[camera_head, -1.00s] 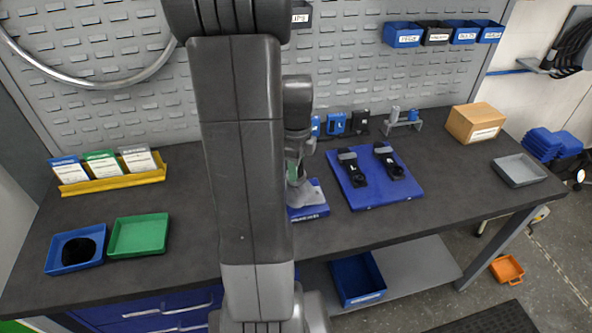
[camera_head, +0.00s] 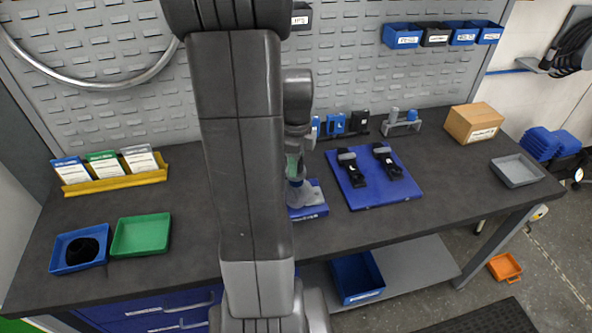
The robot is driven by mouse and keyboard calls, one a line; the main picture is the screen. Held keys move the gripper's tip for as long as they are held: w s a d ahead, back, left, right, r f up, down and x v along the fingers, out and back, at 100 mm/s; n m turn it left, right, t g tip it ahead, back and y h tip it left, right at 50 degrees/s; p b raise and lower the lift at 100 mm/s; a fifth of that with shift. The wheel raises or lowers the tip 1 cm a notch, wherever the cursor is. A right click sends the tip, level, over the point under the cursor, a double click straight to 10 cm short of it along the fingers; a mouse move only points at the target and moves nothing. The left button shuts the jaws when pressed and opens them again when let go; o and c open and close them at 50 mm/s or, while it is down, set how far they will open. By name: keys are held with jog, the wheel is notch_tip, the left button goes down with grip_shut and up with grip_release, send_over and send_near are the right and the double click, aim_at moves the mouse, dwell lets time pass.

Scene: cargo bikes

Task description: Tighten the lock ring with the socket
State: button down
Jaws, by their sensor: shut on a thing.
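My gripper (camera_head: 294,150) points down over the middle of the bench, partly hidden behind my own arm. It is shut on a tool with a green part (camera_head: 294,166), which I take to be the socket. Just below it is a grey rounded part (camera_head: 299,193) above a blue base (camera_head: 312,208) on the bench. The socket's lower end and the lock ring cannot be made out at this size, so I cannot tell whether they touch.
A blue board (camera_head: 368,199) with two black holders lies right of the blue base. Small blue and black items and a grey stand (camera_head: 402,127) are behind it. A cardboard box (camera_head: 474,123) and grey tray (camera_head: 517,170) are right; green (camera_head: 140,251) and blue (camera_head: 62,268) trays are left.

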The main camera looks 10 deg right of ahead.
jog(key=shift+r+p, duration=1.8)
jog(key=shift+r, duration=0.75)
jog(key=shift+f, duration=0.1)
